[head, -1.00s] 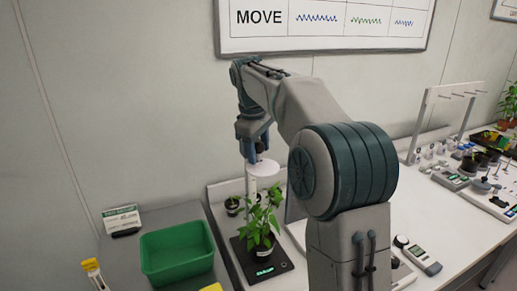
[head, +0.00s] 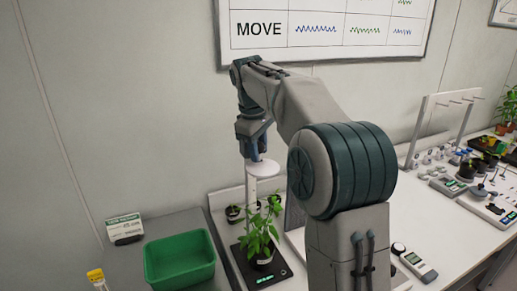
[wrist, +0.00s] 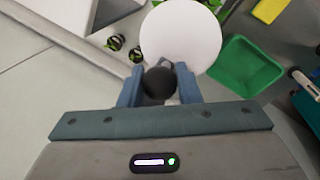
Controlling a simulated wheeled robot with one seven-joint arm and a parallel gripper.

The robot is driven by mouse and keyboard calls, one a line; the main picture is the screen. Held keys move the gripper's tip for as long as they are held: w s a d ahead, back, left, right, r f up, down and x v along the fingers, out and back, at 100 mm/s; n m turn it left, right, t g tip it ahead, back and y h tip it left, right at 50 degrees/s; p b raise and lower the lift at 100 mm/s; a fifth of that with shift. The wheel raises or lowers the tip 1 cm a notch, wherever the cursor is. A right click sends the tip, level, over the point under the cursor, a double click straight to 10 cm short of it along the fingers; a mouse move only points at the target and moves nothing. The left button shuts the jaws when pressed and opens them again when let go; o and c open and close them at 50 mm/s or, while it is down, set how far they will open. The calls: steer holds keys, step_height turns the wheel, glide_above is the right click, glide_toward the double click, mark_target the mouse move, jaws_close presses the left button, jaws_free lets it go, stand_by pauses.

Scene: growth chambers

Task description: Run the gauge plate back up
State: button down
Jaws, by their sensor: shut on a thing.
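The gauge plate is a white disc (head: 263,169) above a potted plant (head: 258,238); it also shows large in the wrist view (wrist: 181,40). It is beside a white upright post (head: 251,195). My gripper (wrist: 160,88) is shut on a dark round knob (wrist: 159,82) beside the plate, with a blue finger on each side. In the head view my gripper (head: 254,150) is at the post's upper end, just above the plate. The plant stands on a black scale (head: 273,276) with a lit green display. The plate hides most of the plant in the wrist view.
A green bin (head: 180,260) is left of the scale; a yellow item (wrist: 268,10) shows near it in the wrist view. A sign (head: 124,229) and a yellow-capped tube (head: 96,277) are at far left. Handheld meters (head: 418,265) lie right of my arm.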

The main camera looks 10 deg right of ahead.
mark_target(253, 166)
steer(key=shift+r+p, duration=0.9)
steer(key=shift+r, duration=0.65)
steer(key=c, duration=1.1)
jaws_free()
steer(key=shift+r, duration=0.1)
step_height(253, 166, up, 13)
steer(key=s+a+p, duration=0.1)
steer(key=s+a, duration=0.1)
steer(key=shift+r, duration=0.2)
steer(key=shift+f, duration=0.1)
steer(key=s+d+f+m+t+y+b, duration=0.1)
steer(key=s+f+m+b, duration=0.5)
steer(key=s+f, duration=2.3)
steer(key=d+f+m+t, duration=0.1)
steer(key=m, duration=0.2)
steer(key=shift+d+f+y, duration=0.15)
steer(key=shift+f+y, duration=0.15)
